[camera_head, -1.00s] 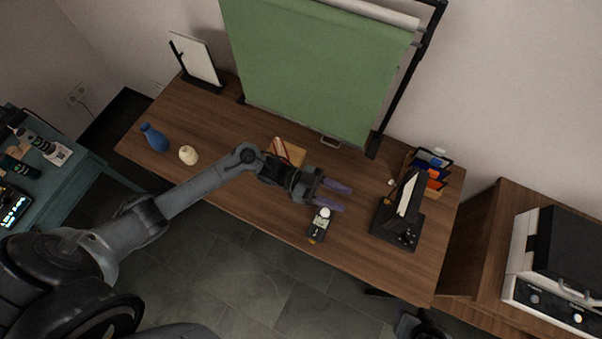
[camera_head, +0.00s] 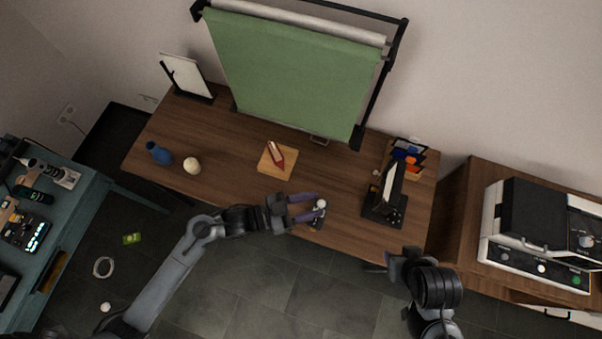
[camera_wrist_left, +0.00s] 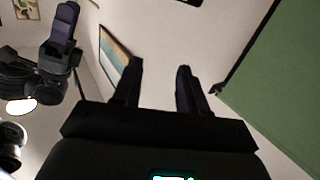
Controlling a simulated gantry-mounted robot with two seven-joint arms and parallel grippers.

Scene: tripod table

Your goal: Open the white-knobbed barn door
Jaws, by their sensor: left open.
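A black panel lamp (camera_head: 385,205) with a pale upright face stands on the right part of the wooden table (camera_head: 230,185). A small white knob (camera_head: 376,173) shows at its far left side; I cannot make out which flap it belongs to. My left gripper (camera_head: 312,206) is open and empty, left of the lamp and apart from it, its fingers pointing right. It also shows open in the left wrist view (camera_wrist_left: 159,68), with nothing between the fingers. My right gripper (camera_head: 378,267) is by the table's front edge, below the lamp in the picture; its jaw opening is unclear.
A meter with a white dome (camera_head: 321,204) shows at the left fingertips, partly hidden. A green backdrop (camera_head: 290,75) stands behind. A wooden block with a red item (camera_head: 277,160), a blue vase (camera_head: 158,153) and a cream ball (camera_head: 192,166) lie left. Coloured cards (camera_head: 407,157) stand behind the lamp.

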